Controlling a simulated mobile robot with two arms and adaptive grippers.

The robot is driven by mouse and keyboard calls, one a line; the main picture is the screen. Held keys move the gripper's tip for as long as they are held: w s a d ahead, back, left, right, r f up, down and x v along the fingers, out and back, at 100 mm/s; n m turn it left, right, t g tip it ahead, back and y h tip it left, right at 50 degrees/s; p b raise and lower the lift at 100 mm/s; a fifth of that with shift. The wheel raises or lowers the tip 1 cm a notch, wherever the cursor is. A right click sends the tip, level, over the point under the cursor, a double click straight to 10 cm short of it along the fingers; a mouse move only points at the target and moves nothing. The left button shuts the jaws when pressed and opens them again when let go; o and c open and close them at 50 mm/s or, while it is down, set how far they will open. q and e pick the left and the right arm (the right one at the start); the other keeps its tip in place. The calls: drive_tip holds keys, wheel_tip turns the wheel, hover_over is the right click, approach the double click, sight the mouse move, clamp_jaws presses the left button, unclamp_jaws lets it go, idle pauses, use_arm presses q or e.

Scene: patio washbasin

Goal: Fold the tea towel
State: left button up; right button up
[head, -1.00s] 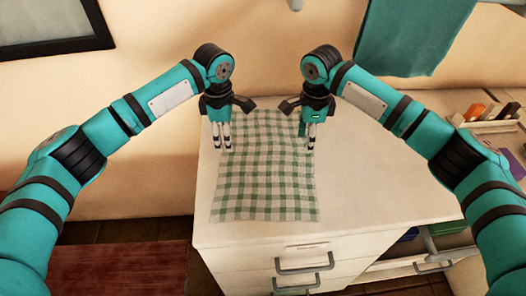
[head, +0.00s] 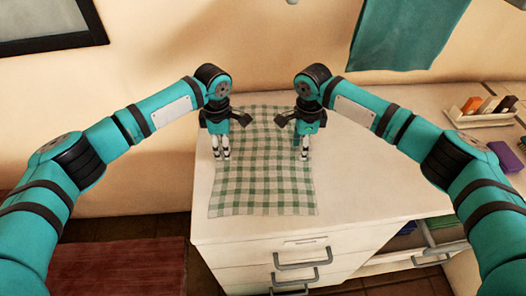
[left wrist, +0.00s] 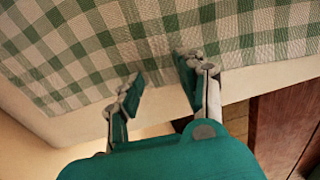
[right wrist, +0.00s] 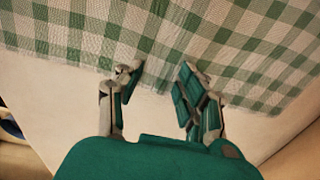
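The tea towel (head: 265,185) is green and white checked and lies flat, spread out on the white cabinet top. Its long sides run from the back toward the front edge. My left gripper (head: 221,157) is over the towel's left edge, and my right gripper (head: 301,156) is over its right edge. In the left wrist view the left fingers (left wrist: 158,92) are apart, with the towel's edge beyond them and nothing between them. In the right wrist view the right fingers (right wrist: 160,82) are also apart and empty at the towel's edge. I cannot tell whether the fingertips touch the cloth.
The white cabinet top (head: 370,170) is clear to the right of the towel. A tray (head: 483,118) with several small items stands at the far right, near a purple block (head: 505,157). A teal towel (head: 405,35) hangs on the wall behind. Drawer handles (head: 302,258) stick out in front.

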use_arm(q)
drive_tip(key=shift+s+f, duration=0.1)
drive_tip(key=shift+f, duration=0.05)
clamp_jaws()
use_arm(e)
drive_tip(key=shift+s+f, duration=0.1)
drive_tip(key=shift+f, duration=0.05)
clamp_jaws()
drive_tip(key=shift+s+f, duration=0.1)
